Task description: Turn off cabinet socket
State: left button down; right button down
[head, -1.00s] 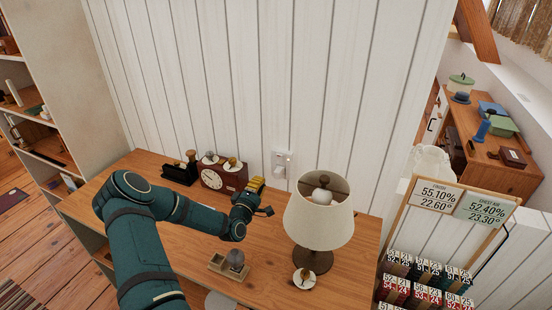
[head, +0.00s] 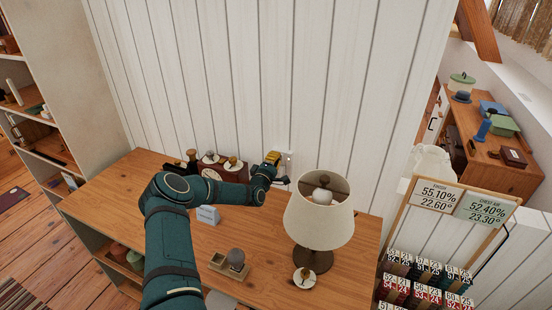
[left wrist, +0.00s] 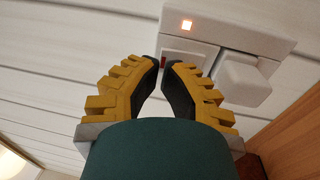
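A rocker switch (left wrist: 186,54) with a red mark at one edge sits beside a white block-like plug (left wrist: 243,80). In the head view the socket (head: 290,162) is partly hidden by my left gripper (head: 277,168). In the left wrist view the yellow-and-black fingers of my left gripper (left wrist: 162,66) are nearly together and hold nothing. Their tips are right at the red-marked edge of the switch; I cannot tell whether they touch it. My right gripper is not in view.
A lamp (head: 320,218) stands on the wooden cabinet (head: 190,255) right of my left gripper. A clock (head: 229,172) and small items stand along the wall to its left. A small tray (head: 232,268) and a white-based object (head: 304,279) lie nearer the front.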

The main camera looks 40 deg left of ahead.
pick_arm(q)
jog(key=shift+w+a, duration=0.1)
jog(key=shift+w, duration=0.2)
jog(key=shift+w+a+r+g+h+b, duration=0.1)
jog(key=shift+w+r+g+h+b, duration=0.1)
jog(key=shift+w+g+h+b, duration=0.15)
jog(key=shift+w+r+g, duration=0.1)
jog(key=shift+r+g, duration=0.1)
jog(key=shift+g, duration=0.45)
